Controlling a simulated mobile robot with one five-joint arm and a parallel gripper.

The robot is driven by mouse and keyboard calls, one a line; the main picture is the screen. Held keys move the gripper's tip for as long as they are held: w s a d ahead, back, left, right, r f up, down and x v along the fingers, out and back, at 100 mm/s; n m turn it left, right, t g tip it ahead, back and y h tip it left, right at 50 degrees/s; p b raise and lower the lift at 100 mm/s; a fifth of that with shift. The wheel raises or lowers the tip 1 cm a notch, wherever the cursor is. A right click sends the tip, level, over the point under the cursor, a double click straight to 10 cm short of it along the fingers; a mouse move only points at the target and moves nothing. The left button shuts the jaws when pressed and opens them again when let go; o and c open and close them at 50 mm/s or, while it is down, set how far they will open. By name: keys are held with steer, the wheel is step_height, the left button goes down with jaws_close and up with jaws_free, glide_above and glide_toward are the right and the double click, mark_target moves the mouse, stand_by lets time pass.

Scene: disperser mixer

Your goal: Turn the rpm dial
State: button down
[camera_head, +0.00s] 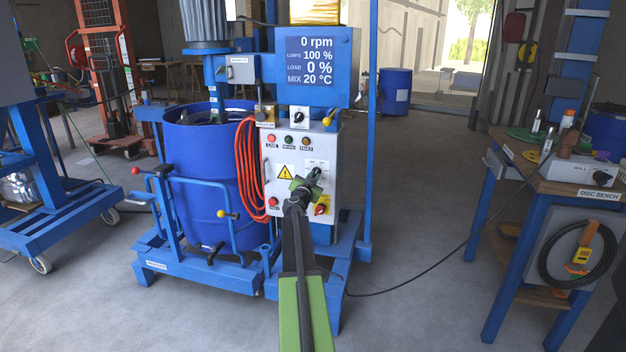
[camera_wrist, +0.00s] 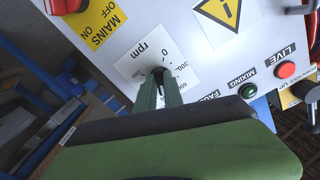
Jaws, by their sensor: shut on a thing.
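The rpm dial (camera_wrist: 158,71) shows in the wrist view, on a white scale plate (camera_wrist: 181,54) marked "rpm" with 0 at the top and numbers round it. My gripper (camera_wrist: 161,82) has its two green fingers closed on the dial's small dark knob, which they mostly hide. The pointer's exact setting cannot be told. In the head view my gripper (camera_head: 312,180) reaches the grey control box (camera_head: 279,164) and covers the dial. The blue display (camera_head: 316,60) above reads 0 rpm, load 0 %, mix 20 °C.
Near the dial are the red and yellow mains switch (camera_head: 321,209), a red button (camera_head: 272,202), and a row of lamps (camera_head: 288,139). A blue drum (camera_head: 208,175) and an orange hose (camera_head: 246,170) are left of the box.

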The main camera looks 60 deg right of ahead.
steer(key=shift+s+d+m, duration=0.15)
steer(key=shift+s+m, duration=0.1)
steer(key=shift+m, duration=0.05)
steer(key=c, duration=1.6)
jaws_free()
steer(key=shift+o, duration=0.7)
steer(key=shift+w, duration=0.1)
steer(key=v, duration=1.7)
steer(key=shift+a, duration=0.3)
